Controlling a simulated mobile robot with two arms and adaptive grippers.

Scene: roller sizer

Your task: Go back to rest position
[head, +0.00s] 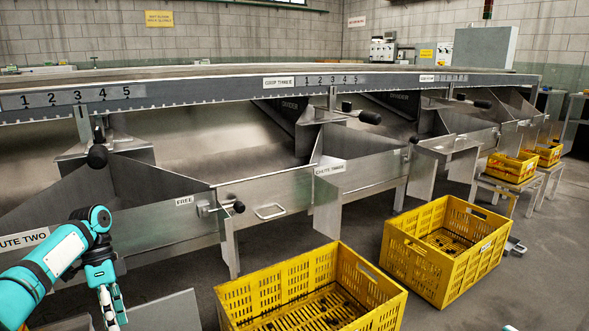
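My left arm comes in at the lower left, with its gripper (113,318) pointing down at the bottom edge. The gripper is seen from a steep angle, and I cannot tell whether its fingers are open or shut. I see nothing held in it. It hangs in front of the metal chute marked CHUTE TWO, near a grey panel. A tiny pale piece shows at the bottom edge on the right, possibly part of my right arm. My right gripper is not in view.
The long metal sizer (270,204) with chutes and black-knobbed levers runs across the view. A yellow crate (372,281) stands at bottom centre, and another yellow crate (415,262) stands to its right. Smaller yellow crates (506,175) sit on stands farther back.

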